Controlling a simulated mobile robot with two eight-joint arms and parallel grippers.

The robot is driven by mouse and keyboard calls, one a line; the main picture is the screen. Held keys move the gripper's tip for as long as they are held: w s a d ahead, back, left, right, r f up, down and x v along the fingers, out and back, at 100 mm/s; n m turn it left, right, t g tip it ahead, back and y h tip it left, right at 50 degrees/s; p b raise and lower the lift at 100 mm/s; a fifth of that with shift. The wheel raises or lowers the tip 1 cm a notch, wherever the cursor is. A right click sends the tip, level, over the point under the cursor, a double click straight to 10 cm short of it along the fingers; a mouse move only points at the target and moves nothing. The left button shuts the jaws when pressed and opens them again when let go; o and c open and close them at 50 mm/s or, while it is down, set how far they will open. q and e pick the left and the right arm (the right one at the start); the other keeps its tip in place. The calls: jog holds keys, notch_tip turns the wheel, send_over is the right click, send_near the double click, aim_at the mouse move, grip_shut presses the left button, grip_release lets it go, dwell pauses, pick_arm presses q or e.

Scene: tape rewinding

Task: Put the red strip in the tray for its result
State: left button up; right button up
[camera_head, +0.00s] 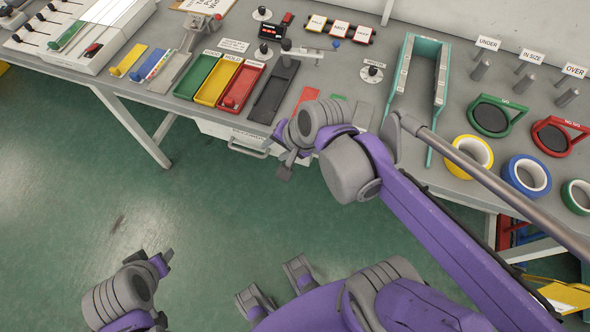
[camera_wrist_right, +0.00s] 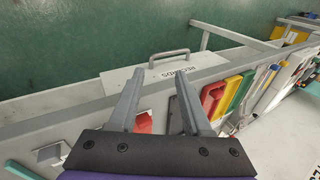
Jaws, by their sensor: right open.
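The red strip (camera_head: 305,98) lies on the bench, partly hidden by my right wrist. In the right wrist view the red strip (camera_wrist_right: 145,122) shows between the fingers, below their tips. My right gripper (camera_head: 284,151) is open and empty over the bench's front edge; its spread fingers show in the wrist view (camera_wrist_right: 158,93). The result trays stand left of it: green (camera_head: 196,76), yellow (camera_head: 217,84) and red (camera_head: 243,84). A red piece lies in the red tray's near end. My left gripper (camera_head: 165,260) is low at left, over the floor, its jaws unclear.
A drawer handle (camera_wrist_right: 168,57) is on the bench front.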

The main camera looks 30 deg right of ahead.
jog(key=s+d+f+n+h, duration=0.1)
jog(key=s+f+n+h, duration=0.1)
jog(key=s+f+n, duration=0.2)
jog(key=s+n, duration=0.3)
jog(key=n, duration=0.4)
jog(key=shift+s+f, duration=0.2)
jog(key=shift+w, duration=0.1)
dwell(0.6)
